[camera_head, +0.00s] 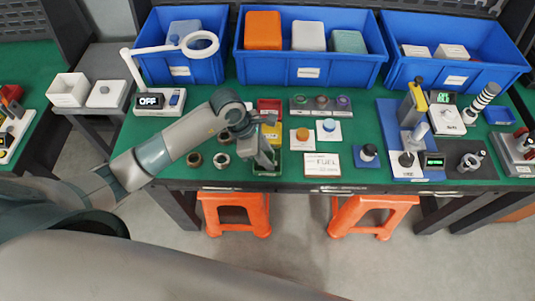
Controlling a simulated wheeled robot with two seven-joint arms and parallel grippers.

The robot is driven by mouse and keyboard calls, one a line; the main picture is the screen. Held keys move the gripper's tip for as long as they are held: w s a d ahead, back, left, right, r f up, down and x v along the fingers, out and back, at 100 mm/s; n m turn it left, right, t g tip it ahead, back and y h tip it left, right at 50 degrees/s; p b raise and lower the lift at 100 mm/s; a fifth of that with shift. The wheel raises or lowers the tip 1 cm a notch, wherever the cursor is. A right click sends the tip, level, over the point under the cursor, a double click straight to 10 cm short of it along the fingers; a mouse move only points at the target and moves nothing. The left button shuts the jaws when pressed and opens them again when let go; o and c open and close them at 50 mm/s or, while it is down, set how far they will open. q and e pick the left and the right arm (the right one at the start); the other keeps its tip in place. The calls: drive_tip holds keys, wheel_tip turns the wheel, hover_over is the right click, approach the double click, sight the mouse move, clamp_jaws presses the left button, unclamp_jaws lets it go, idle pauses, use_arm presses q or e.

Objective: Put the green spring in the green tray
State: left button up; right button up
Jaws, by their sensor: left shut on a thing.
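My left arm reaches in from the left over the green table, and its left gripper (266,164) points down at the table's front part. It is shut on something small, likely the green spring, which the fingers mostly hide. The green tray (279,171) lies right under and around the fingertips, with its edges partly covered by the gripper. I cannot tell whether the held piece touches the tray. My right gripper is not in view.
A yellow tray (273,134) and a red tray (269,104) lie behind the green one. A white FUEL box (322,165) stands close on the right. Blue bins (308,72) line the back.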

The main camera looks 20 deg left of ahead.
use_arm(q)
drive_tip(key=o, duration=0.8)
drive_tip(key=shift+f, duration=0.1)
drive_tip(key=shift+r, duration=0.2)
drive_tip(key=shift+a+r, duration=0.15)
drive_tip(key=shift+r, duration=0.1)
drive_tip(key=b+v, duration=0.3)
drive_tip(key=v, duration=0.8)
drive_tip(key=shift+s+a+r, duration=0.1)
drive_tip(key=shift+r, duration=0.05)
